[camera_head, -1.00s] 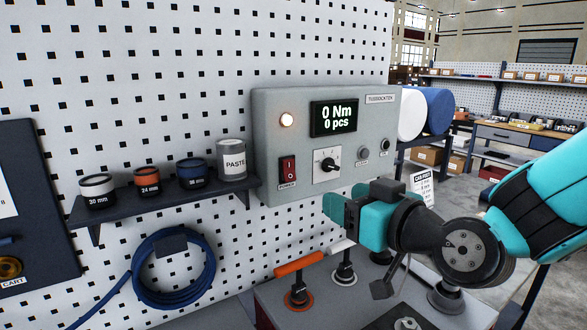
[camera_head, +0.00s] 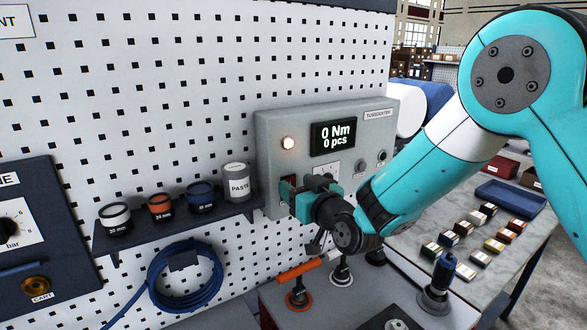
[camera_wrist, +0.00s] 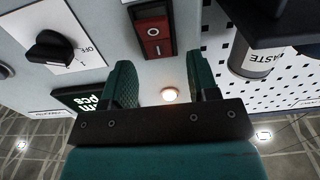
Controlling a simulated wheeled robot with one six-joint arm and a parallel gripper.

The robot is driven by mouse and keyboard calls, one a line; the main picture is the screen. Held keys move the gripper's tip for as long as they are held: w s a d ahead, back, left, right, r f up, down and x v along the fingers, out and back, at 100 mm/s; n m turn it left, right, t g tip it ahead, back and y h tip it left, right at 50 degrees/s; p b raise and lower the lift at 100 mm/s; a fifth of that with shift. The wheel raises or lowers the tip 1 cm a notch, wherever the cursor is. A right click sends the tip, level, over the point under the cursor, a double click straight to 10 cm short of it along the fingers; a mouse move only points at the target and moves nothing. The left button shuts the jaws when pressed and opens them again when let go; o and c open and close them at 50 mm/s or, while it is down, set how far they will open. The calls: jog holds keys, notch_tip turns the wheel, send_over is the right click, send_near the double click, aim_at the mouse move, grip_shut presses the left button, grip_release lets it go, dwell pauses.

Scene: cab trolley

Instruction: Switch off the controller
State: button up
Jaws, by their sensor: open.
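The grey controller box (camera_head: 268,135) is mounted on the pegboard. Its display (camera_head: 333,137) reads 0 Nm and 0 pcs, and its round lamp (camera_head: 288,143) is lit. My gripper (camera_head: 289,194) is in front of the box's lower left and hides most of the power switch in the head view. The wrist view shows the red rocker switch (camera_wrist: 153,35) with O and I marks, in a black frame just beyond my open, empty gripper (camera_wrist: 158,72), roughly centred between the fingers. Whether a fingertip touches the panel I cannot tell.
The rotary knob (camera_wrist: 53,46) is beside the switch. A shelf (camera_head: 180,226) with several small cans and a paste tin (camera_head: 237,182) is close on the left. An orange-handled clamp (camera_head: 298,272) stands below my gripper. A blue hose coil (camera_head: 183,275) hangs lower left.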

jog(key=shift+x, duration=1)
